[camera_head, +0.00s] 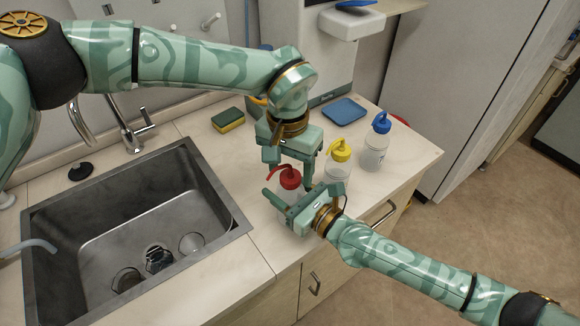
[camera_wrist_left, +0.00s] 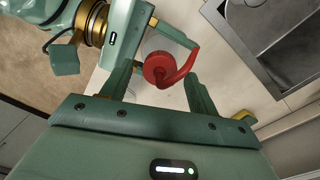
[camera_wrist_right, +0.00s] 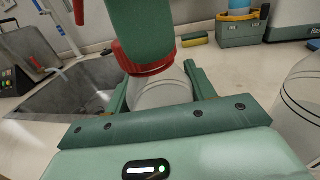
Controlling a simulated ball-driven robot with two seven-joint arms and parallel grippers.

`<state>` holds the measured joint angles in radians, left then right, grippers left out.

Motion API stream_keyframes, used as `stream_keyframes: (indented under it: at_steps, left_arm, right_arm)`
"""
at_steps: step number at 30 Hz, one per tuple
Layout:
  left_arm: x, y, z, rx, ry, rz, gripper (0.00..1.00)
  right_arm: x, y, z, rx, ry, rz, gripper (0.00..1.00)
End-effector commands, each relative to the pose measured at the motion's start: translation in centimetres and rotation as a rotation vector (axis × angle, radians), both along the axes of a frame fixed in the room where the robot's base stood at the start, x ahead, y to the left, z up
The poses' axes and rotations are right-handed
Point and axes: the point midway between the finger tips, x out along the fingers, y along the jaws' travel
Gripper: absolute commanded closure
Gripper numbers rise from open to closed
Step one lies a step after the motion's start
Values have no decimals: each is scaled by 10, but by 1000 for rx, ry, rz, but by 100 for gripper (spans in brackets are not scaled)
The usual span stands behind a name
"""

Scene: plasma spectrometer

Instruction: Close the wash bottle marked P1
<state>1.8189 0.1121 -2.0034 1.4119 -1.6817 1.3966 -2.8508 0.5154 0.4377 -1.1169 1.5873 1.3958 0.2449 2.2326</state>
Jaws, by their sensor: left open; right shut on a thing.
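A wash bottle with a red cap and red curved spout (camera_head: 290,178) stands on the counter near the sink. Its clear body (camera_wrist_right: 160,92) is between the fingers of my right gripper (camera_head: 296,194), which is shut on it. The red cap (camera_wrist_left: 158,70) sits at the bottle's top; I cannot tell how tightly. My left gripper (camera_head: 289,163) is open just above it, pointing down, with the cap between its fingers in the left wrist view. A left finger (camera_wrist_right: 140,30) hides part of the cap in the right wrist view. No P1 marking is readable.
A yellow-capped bottle (camera_head: 339,152) and a blue-capped bottle (camera_head: 376,150) stand to the right, the yellow one close to my grippers. The sink (camera_head: 130,235) is at left. A sponge (camera_head: 228,120) and a blue tray (camera_head: 344,111) lie behind.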

Motion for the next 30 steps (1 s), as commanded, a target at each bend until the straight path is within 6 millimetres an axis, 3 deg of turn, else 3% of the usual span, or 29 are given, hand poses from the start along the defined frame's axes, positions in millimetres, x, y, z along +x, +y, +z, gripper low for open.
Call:
stream_keyframes:
  at_steps: [9,20,25,30]
  left_arm:
    - [0,0,38,-1,-2,1,40]
    - [0,0,40,-1,3,29,38]
    - [-3,2,44,2,27,297,38]
    - [-5,3,55,10,54,812,38]
  right_arm:
    - [0,0,0,-1,1,0,100]
    - [0,0,0,-1,1,0,100]
    - [0,0,0,-1,1,0,100]
    - [0,0,0,-1,1,0,100]
